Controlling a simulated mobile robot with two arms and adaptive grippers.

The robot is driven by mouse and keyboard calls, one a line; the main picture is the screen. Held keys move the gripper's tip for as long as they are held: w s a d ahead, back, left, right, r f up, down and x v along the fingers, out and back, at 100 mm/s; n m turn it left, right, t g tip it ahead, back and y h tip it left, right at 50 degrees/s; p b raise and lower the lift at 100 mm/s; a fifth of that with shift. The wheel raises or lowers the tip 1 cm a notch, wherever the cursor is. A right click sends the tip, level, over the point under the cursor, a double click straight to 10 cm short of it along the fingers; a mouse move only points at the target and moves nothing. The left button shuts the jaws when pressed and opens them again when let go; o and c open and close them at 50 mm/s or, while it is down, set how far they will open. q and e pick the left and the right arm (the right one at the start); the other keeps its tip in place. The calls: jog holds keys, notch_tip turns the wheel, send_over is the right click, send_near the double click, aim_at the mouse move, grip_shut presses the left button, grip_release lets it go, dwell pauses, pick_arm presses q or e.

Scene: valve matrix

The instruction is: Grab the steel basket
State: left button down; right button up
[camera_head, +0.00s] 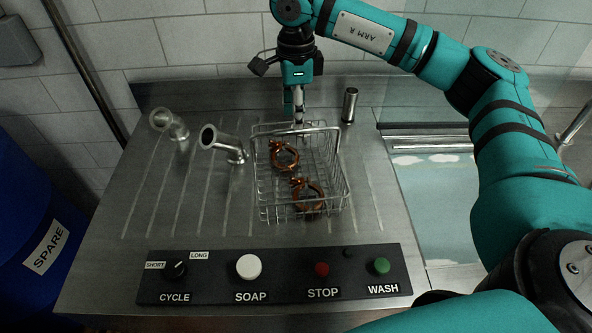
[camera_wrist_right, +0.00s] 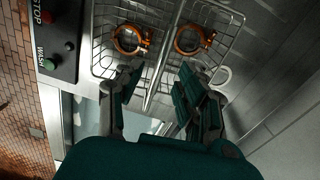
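The steel basket (camera_head: 334,184) is a wire basket on the drainboard, with a raised handle bar. It holds two copper-coloured ring clamps, one farther back (camera_head: 285,156) and one nearer the front (camera_head: 307,194). My right gripper (camera_head: 298,112) points down over the back part of the basket. In the right wrist view the gripper (camera_wrist_right: 160,88) has its fingers apart, one on each side of the handle bar (camera_wrist_right: 168,55). The basket (camera_wrist_right: 103,52) and both clamps show beyond the fingers. Whether a finger touches the handle is not clear. My left gripper is not in view.
Two bent steel pipe fittings (camera_head: 172,124) (camera_head: 224,143) stand left of the basket. A steel cylinder (camera_head: 349,105) stands behind it at right. A control panel (camera_head: 275,276) runs along the front. A water-filled sink (camera_head: 440,190) lies to the right, partly behind my right arm.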

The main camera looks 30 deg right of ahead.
aim_at(289, 132)
notch_tip(289, 132, down, 4)
jog(key=shift+f+p, duration=0.1)
jog(key=shift+p, duration=1.05)
jog(key=shift+f, duration=0.6)
grip_shut()
jog(key=shift+w+r, duration=0.1)
